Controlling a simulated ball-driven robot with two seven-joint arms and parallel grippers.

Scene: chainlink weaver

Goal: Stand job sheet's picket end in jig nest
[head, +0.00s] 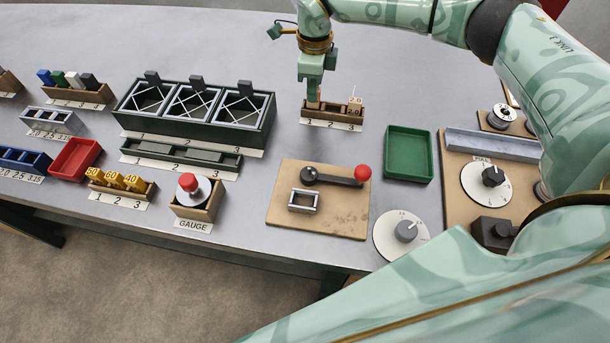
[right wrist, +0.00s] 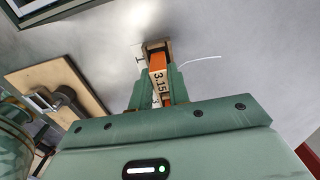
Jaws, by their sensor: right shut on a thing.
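My right gripper (head: 313,98) points down at the small wooden rack (head: 333,119), whose slots are labelled 1, 2 and 3. It is shut on a block marked 3.15 (right wrist: 157,84), which has an orange end in the right wrist view. The block is at the slot 1 side; whether it is clear of the rack is hidden. A pale wooden block marked 2.0 (head: 354,104) stands in the rack at the right. The jig board (head: 280,218) carries a small empty-looking metal frame nest (head: 303,201) and a red-knobbed lever (head: 335,179). No job sheet is readable. My left gripper is not in view.
A green tray (head: 408,153) lies right of the jig board. A dark three-bay bin (head: 195,128) stands left of the rack. A red-capped gauge (head: 195,200), yellow blocks (head: 115,180) and a red tray (head: 75,158) are farther left. A dial (head: 401,236) is at the front.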

